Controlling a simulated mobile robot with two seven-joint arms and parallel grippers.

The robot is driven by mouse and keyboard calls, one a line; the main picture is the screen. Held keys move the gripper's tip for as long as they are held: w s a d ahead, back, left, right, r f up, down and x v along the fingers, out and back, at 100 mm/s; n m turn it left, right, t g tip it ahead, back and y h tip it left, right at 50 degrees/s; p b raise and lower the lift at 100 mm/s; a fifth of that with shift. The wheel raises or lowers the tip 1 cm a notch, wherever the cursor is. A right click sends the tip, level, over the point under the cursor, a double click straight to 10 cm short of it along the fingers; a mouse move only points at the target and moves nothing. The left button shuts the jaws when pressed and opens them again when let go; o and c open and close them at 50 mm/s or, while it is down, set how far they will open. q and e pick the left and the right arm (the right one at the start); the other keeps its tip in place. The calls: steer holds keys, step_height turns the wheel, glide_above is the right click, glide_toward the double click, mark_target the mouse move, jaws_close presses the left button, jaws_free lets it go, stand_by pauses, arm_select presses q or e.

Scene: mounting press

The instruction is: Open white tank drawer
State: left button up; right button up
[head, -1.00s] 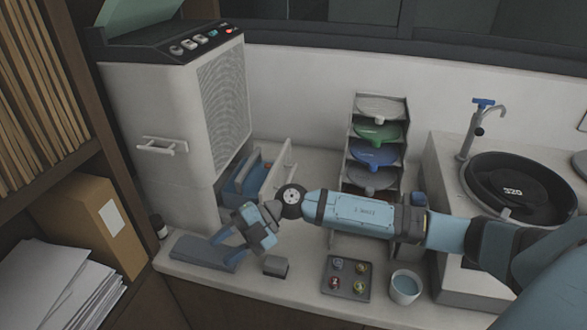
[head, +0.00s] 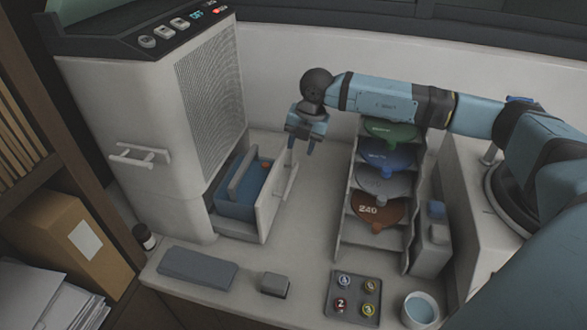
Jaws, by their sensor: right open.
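The white press cabinet (head: 125,110) stands at the left of the counter in the head view. Its white tank drawer (head: 268,212) sticks out from the lower right side, with a blue tank (head: 238,200) inside. The drawer's white upright handle (head: 290,178) is on its outer face. My right gripper (head: 302,150) points down with its fingers apart and empty, at the upper end of the handle. I cannot tell whether a finger touches it. My left gripper is not in view.
A rack of colored discs (head: 385,185) stands right of the drawer. A grey pad (head: 198,268), a small grey block (head: 275,284), a tray of small round pieces (head: 352,299) and a cup (head: 420,309) line the front. Another white handle (head: 138,157) is on the cabinet.

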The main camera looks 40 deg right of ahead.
mark_target(293, 176)
steer(key=f, duration=0.3)
steer(key=w+f+p, duration=0.1)
steer(key=f, duration=0.3)
steer(key=a+f, duration=0.1)
steer(key=f, duration=0.2)
steer(key=shift+w+a+f, duration=0.1)
steer(key=shift+w+f, duration=0.1)
steer(key=shift+w, duration=0.15)
jaws_close()
steer(key=shift+s, duration=0.1)
